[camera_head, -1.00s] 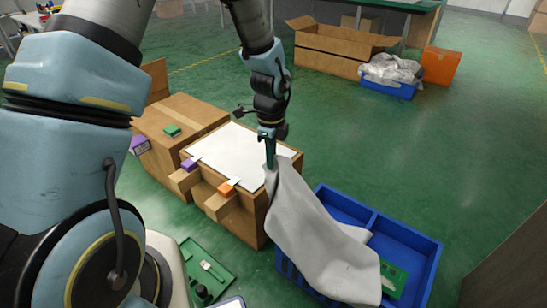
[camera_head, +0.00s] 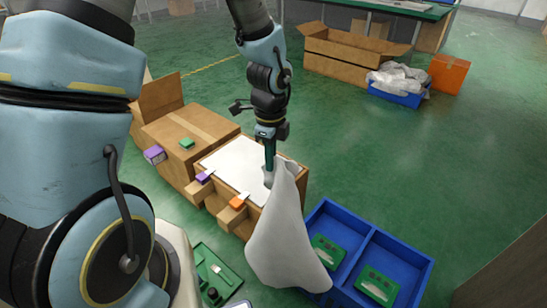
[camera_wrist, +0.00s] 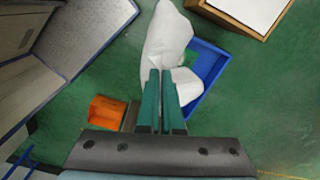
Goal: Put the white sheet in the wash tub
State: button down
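My gripper (camera_head: 269,172) is shut on the top of the white sheet (camera_head: 280,240). The sheet hangs down from the fingers, its lower end at the left compartment and front-left wall of the blue tub (camera_head: 368,238). Whether the sheet touches the tub, I cannot tell. The tub has two compartments, each with a green item showing. In the wrist view my gripper (camera_wrist: 163,75) has its green fingers close together on the sheet (camera_wrist: 165,40), with the blue tub (camera_wrist: 208,62) partly behind it.
A cardboard box with a white top (camera_head: 240,165) stands left of the tub, with purple and orange tabs. A closed carton (camera_head: 190,125) is beside it. A green tray (camera_head: 215,270) lies in front. An open carton (camera_head: 350,55) stands far back. Floor right of the tub is clear.

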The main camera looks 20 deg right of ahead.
notch_tip(320, 180, up, 10)
jog(key=s+a+p, duration=0.2)
jog(key=p, duration=0.5)
jog(key=shift+s+a, duration=0.3)
jog(key=shift+s, duration=0.05)
jog(key=shift+f, duration=0.15)
